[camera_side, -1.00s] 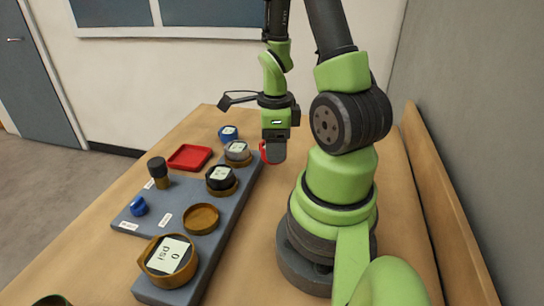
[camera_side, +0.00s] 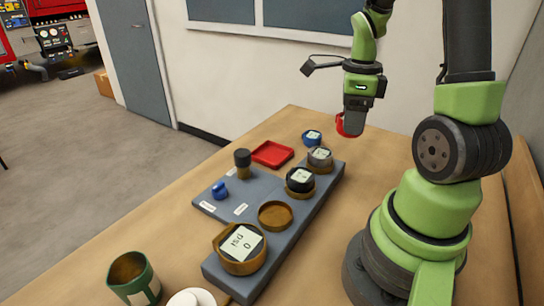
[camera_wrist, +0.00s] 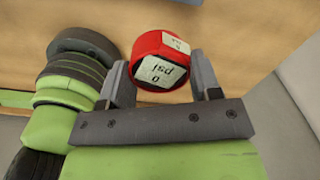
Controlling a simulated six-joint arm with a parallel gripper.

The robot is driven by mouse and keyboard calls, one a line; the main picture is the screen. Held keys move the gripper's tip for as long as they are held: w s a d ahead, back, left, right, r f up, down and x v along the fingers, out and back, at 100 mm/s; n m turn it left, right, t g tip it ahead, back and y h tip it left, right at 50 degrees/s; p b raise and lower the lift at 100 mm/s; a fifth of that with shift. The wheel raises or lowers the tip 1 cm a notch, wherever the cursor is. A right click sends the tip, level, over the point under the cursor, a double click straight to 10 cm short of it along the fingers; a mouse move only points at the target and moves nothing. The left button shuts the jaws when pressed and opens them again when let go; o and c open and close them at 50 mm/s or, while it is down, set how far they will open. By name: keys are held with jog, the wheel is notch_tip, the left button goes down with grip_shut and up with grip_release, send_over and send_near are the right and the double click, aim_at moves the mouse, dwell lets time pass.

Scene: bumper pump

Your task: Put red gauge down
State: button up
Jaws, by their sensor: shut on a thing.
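The red gauge (camera_side: 345,125) is held in my gripper (camera_side: 354,120), above the far part of the table in the side view. In the wrist view the red gauge (camera_wrist: 160,58) sits between the two fingers, with its white face reading 0 psi towards the camera. The fingers of my gripper (camera_wrist: 163,72) are shut on its sides. The gauge looks clear of the table.
A grey-blue board (camera_side: 325,185) carries a large gauge (camera_side: 240,248), an empty brown ring (camera_side: 276,216), a black gauge (camera_side: 300,181), a grey gauge (camera_side: 320,158), a black-topped knob (camera_side: 242,163) and a small blue part (camera_side: 219,190). A blue gauge (camera_side: 312,138) stands beyond. A green mug (camera_side: 133,279) stands in front.

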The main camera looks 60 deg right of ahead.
jog(key=w+d+n, duration=0.3)
jog(key=w+n, duration=0.1)
jog(key=w, duration=1.7)
notch_tip(320, 180, down, 15)
jog(key=shift+r, duration=0.2)
jog(key=shift+f, duration=0.4)
jog(key=shift+f, duration=0.1)
